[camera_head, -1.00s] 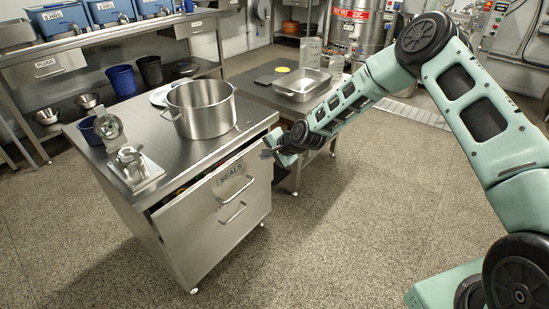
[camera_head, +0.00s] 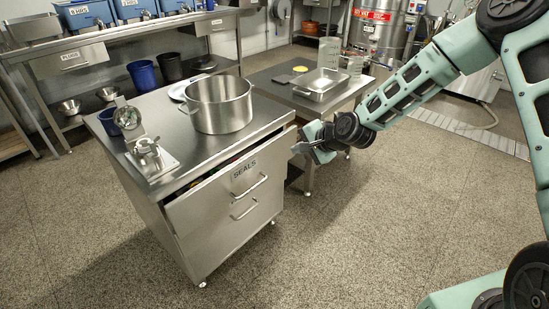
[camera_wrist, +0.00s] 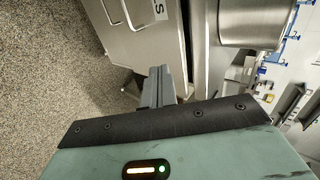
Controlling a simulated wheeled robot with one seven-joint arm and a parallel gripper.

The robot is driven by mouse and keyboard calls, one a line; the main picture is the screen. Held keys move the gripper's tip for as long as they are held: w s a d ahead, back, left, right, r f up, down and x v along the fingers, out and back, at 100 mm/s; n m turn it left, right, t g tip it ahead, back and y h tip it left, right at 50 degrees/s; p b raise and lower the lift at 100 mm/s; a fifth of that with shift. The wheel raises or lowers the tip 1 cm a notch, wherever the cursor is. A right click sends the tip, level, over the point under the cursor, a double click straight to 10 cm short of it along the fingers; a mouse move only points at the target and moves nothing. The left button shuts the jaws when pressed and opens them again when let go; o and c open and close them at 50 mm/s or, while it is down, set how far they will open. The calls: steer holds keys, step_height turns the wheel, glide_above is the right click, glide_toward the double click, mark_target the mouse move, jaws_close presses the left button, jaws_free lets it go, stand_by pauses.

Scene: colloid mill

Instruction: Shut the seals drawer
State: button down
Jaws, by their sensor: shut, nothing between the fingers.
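The seals drawer (camera_head: 228,188) is the upper drawer of a steel cabinet, labelled SEALS, with a bar handle (camera_head: 250,186). It stands partly open, with a dark gap and some coloured contents showing at its top edge. My gripper (camera_head: 297,148) is shut and empty at the right end of the drawer front, close to its upper right corner. In the wrist view the shut fingers (camera_wrist: 158,86) point at the end of the drawer front (camera_wrist: 145,32), part of the label showing. I cannot tell whether they touch it.
A large steel pot (camera_head: 219,105) and a metal device on a plate (camera_head: 150,155) stand on the cabinet top. A lower table (camera_head: 268,80) with a steel pan (camera_head: 320,84) stands behind my gripper. The floor in front is clear.

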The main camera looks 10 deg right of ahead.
steer(key=s+a+f+t+y+b, duration=0.1)
steer(key=s+a+f+t+b, duration=0.1)
steer(key=s+a+f+b, duration=0.4)
steer(key=t+y+b, duration=0.2)
steer(key=b, duration=0.5)
glide_toward(240, 159)
steer(key=w+a+f, duration=0.2)
steer(key=w+f, duration=0.1)
steer(key=shift+w+a, duration=0.45)
steer(key=shift+w, duration=0.15)
steer(key=w+a, duration=0.2)
steer(key=w, duration=0.1)
steer(key=shift+w+a, duration=0.3)
steer(key=shift+a, duration=0.05)
steer(key=shift+w+r, duration=0.1)
steer(key=shift+r, duration=0.15)
